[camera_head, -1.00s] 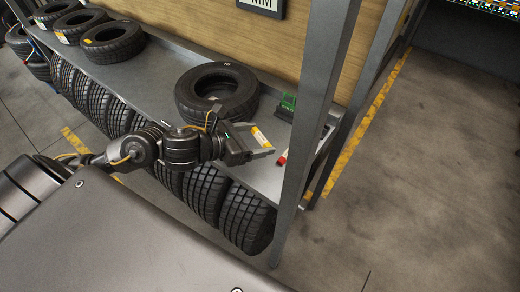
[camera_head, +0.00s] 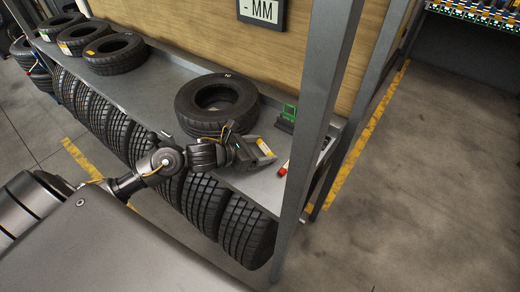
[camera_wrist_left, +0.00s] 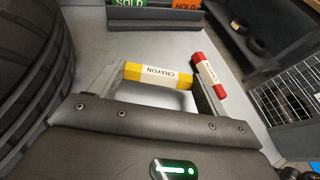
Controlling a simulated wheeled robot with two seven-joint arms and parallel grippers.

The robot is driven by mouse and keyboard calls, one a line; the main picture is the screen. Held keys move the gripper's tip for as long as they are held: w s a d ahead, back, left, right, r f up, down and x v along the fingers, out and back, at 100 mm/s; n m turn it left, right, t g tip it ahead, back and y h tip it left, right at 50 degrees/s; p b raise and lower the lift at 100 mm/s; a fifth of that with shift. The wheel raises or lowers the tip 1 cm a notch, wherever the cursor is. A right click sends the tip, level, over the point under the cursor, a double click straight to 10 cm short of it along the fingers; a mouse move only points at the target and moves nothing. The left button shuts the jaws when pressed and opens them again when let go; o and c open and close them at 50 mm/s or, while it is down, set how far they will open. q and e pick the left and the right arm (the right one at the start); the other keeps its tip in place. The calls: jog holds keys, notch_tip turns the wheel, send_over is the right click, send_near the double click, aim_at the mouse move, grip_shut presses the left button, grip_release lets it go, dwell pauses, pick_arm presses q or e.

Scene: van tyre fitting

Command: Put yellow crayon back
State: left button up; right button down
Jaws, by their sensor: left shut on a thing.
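My left gripper (camera_head: 264,151) is over the grey shelf, between the big tyre and the red crayon. It is shut on the yellow crayon (camera_wrist_left: 158,75), which lies crosswise between the two fingers with its CRAYON label showing. The yellow crayon also shows at the fingertips in the head view (camera_head: 264,147). A red crayon (camera_wrist_left: 209,75) with a white label lies just right of the right finger; it shows in the head view too (camera_head: 284,169). A dark holder (camera_wrist_left: 155,17) with green SOLD and orange HOLD tags stands beyond the gripper. My right gripper is not in view.
A large black tyre (camera_head: 216,106) lies on the shelf (camera_head: 165,80) left of the holder. More tyres lie at the far left and stand below the shelf. A grey rack post (camera_head: 312,110) rises close to the right of the gripper.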

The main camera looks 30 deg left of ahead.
pick_arm(q)
jog(key=shift+f, duration=0.55)
jog(key=shift+f, duration=0.2)
jog(key=o, duration=1)
jog(key=shift+r, duration=0.1)
jog(key=shift+o, duration=0.2)
jog(key=shift+r, duration=0.1)
